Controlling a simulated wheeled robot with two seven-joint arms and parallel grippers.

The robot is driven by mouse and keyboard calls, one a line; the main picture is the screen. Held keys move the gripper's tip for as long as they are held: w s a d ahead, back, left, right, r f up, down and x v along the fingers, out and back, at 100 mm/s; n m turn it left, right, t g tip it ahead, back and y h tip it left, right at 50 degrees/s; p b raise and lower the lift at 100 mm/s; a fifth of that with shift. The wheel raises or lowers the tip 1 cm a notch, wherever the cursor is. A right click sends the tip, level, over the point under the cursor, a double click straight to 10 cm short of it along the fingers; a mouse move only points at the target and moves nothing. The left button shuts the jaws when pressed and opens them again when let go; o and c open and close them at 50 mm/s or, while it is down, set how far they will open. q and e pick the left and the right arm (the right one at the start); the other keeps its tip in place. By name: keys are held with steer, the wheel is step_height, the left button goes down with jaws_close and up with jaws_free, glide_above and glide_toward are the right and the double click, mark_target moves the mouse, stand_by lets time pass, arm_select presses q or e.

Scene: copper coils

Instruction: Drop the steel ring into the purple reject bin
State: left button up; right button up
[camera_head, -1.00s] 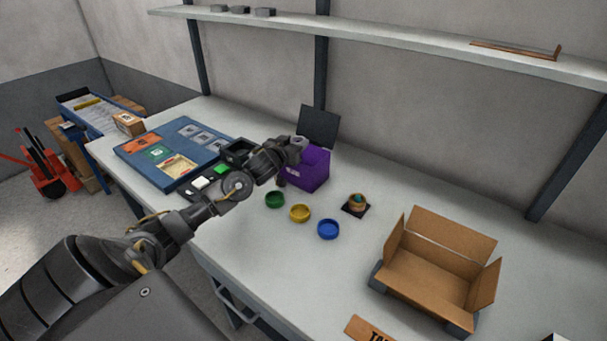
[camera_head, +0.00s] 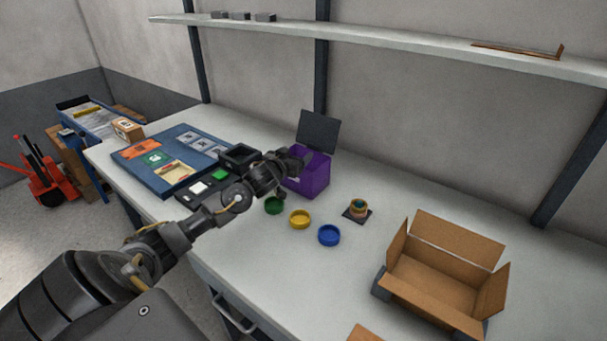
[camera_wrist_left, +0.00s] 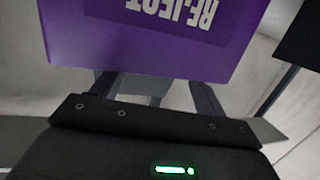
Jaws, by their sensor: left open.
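The purple reject bin (camera_head: 312,178) stands on the bench with its dark lid (camera_head: 318,131) raised behind it. Its REJECT label (camera_wrist_left: 178,10) shows upside down, close up, in the left wrist view. My left gripper (camera_head: 298,160) is at the bin's upper left edge. In the left wrist view its two fingers (camera_wrist_left: 155,88) are spread apart with nothing seen between them. The steel ring is not visible in either view now, and the bin's inside is hidden. My right gripper is out of view.
Green (camera_head: 274,205), yellow (camera_head: 300,219) and blue (camera_head: 329,235) round dishes lie in front of the bin. A small coil on a dark pad (camera_head: 357,209) and an open cardboard box (camera_head: 445,265) are to the right. A blue board (camera_head: 150,183) lies left.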

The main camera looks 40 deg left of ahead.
arm_select(q)
steer(key=b+v, duration=0.1)
steer(key=v, duration=1)
steer(key=shift+w+a, duration=0.1)
